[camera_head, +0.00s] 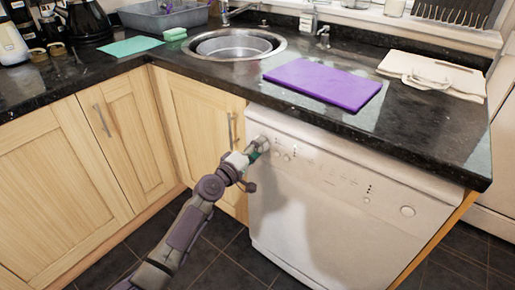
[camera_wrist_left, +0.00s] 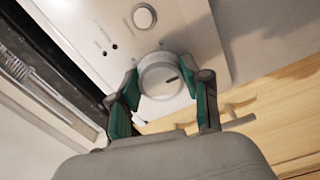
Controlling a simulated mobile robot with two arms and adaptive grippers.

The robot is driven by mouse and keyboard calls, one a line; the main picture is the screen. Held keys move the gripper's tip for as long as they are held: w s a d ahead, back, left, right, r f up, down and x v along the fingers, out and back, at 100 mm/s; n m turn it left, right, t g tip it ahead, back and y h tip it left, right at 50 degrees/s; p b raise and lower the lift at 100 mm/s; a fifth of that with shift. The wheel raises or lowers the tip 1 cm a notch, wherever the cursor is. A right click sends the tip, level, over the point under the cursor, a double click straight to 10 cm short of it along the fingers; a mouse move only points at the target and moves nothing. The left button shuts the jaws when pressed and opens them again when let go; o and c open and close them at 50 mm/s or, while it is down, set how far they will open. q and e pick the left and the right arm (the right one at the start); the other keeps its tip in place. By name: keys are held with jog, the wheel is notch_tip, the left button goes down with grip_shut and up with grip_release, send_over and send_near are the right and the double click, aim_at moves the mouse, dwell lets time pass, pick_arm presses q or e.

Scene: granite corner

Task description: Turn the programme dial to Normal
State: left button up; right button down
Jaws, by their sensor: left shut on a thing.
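The white dishwasher (camera_head: 330,210) stands under the granite counter, with its control panel along the top edge. In the left wrist view the round programme dial (camera_wrist_left: 160,77) sits between my left gripper's two green-padded fingers, with a dark pointer mark on its face. My left gripper (camera_wrist_left: 163,88) is shut on the dial. In the head view my left gripper (camera_head: 254,151) is at the left end of the panel and hides part of the dial. The dial's printed labels are too small to read. My right gripper is not in view.
A round button (camera_wrist_left: 144,16) is near the dial on the panel. Wooden cupboard doors (camera_head: 198,125) with bar handles adjoin the dishwasher on the left. The counter above holds a purple board (camera_head: 322,84), a sink (camera_head: 234,45) and a folded cloth (camera_head: 432,75).

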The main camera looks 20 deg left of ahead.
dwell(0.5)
pick_arm(q)
jog(key=o, duration=1.2)
jog(key=shift+c, duration=0.2)
jog(key=v, duration=1.2)
